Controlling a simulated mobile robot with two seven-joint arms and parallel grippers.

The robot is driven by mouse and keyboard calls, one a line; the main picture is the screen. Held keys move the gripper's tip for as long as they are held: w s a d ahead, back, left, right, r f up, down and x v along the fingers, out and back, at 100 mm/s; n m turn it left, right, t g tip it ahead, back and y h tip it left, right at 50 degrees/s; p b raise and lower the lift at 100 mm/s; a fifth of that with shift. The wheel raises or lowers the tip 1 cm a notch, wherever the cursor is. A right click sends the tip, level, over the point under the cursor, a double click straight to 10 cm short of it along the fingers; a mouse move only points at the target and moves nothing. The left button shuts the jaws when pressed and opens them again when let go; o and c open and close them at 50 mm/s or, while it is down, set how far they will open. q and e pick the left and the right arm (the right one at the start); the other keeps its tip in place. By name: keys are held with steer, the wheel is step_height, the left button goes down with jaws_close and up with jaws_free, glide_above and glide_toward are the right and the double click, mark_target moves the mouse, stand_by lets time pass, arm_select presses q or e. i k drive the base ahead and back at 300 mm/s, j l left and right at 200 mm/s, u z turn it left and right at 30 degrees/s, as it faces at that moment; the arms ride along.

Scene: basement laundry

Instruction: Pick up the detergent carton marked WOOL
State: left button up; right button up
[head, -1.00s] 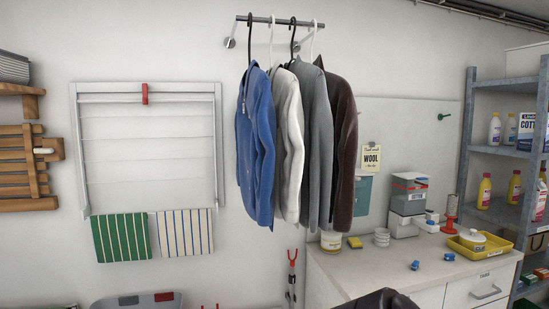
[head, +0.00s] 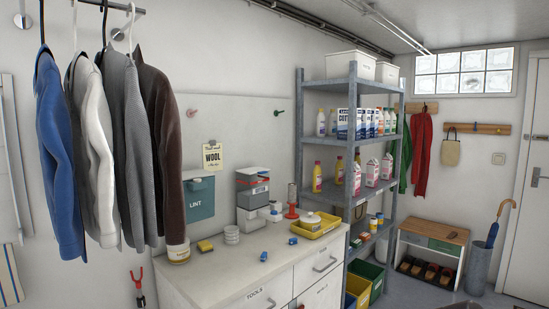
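Detergent cartons stand on the grey metal shelf unit (head: 352,142). A blue and white carton (head: 346,124), with lettering that seems to begin COT, is on the upper shelf with several cartons beside it, some partly hidden. Pink and white cartons (head: 372,172) stand on the shelf below. I cannot read WOOL on any carton. The word WOOL shows on a paper note (head: 212,156) on the wall board. Neither of my grippers is in view.
A white counter (head: 225,280) with drawers stands left of the shelves, holding a yellow tray (head: 316,228) and small items. Jackets (head: 110,150) hang at left. A shoe bench (head: 430,255) and an umbrella stand (head: 479,268) are at right. Bins (head: 368,280) sit under the shelves.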

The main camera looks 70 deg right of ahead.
mark_target(373, 166)
steer(key=z, duration=1.75)
steer(key=i+l, duration=0.1)
steer(key=l, duration=0.5)
steer(key=i+l, duration=0.1)
steer(key=l, duration=0.45)
steer(key=i+l, duration=0.1)
steer(key=l, duration=0.5)
steer(key=i+l, duration=0.1)
steer(key=l, duration=1.1)
steer(key=i+l, duration=0.15)
steer(key=l, duration=0.4)
steer(key=i+l, duration=0.1)
steer(key=l, duration=0.5)
steer(key=i+l, duration=0.1)
steer(key=l, duration=0.5)
